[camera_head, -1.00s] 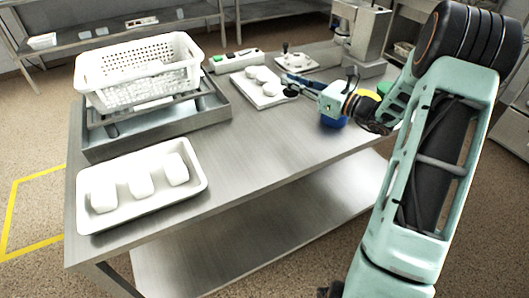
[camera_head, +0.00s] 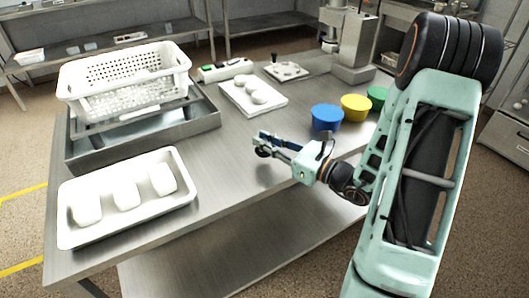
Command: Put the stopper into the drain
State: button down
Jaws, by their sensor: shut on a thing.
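My gripper (camera_head: 263,142) is shut on a small dark round piece, seemingly the stopper (camera_head: 263,153). It holds it above the bare right part of the steel table, left of and nearer than the blue bowl. The fingers partly hide the stopper, and its exact shape is too small to tell. I cannot make out a drain opening. A grey metal basin (camera_head: 205,120) at the table's left holds a raised rack with a white perforated basket (camera_head: 122,80) on it; these hide most of the basin's floor.
A white tray with white blocks (camera_head: 75,236) lies at the front left. A flat white board with rounded pieces (camera_head: 262,107) lies behind my gripper. Blue (camera_head: 326,118), yellow (camera_head: 355,107) and green bowls stand right. The table's middle (camera_head: 225,165) is clear.

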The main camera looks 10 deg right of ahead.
notch_tip(320, 180, down, 4)
jog(key=shift+s+a+r+b, duration=0.1)
jog(key=shift+r+b, duration=0.15)
jog(key=shift+b, duration=0.2)
jog(key=shift+r, duration=0.1)
jog(key=c, duration=2.3)
grip_release()
jog(key=o, duration=0.4)
